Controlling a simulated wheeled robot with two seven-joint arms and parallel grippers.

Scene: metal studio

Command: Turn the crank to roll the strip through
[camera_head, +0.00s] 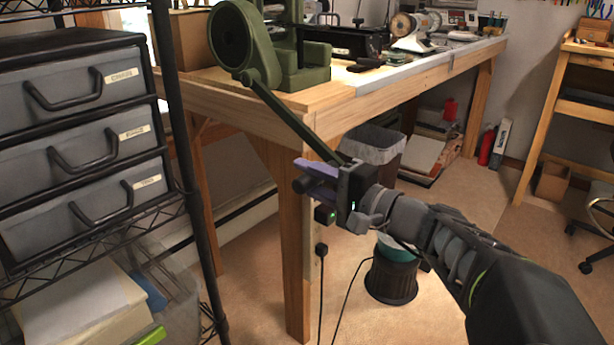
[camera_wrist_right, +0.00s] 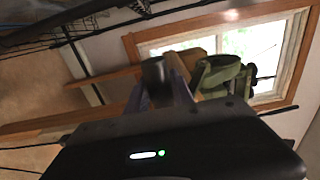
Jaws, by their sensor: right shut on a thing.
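The green rolling mill (camera_head: 300,62) stands on the near corner of the wooden workbench in the head view. Its long green crank arm (camera_head: 290,117) slants down to the right, past the bench edge. The crank ends in a dark grip (camera_head: 302,185). My right gripper (camera_head: 314,176), with purple fingers, is shut on this crank handle at the arm's lower end. The right wrist view shows the dark handle (camera_wrist_right: 153,72) between the fingers and the green mill (camera_wrist_right: 222,76) beyond. I cannot make out the strip. My left gripper is not in view.
A black wire shelf with grey drawers (camera_head: 80,150) stands close on the left. The wooden bench leg (camera_head: 285,235) is just left of and below my gripper. A dark bin (camera_head: 392,275) stands on the floor below my right arm. Open floor lies to the right.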

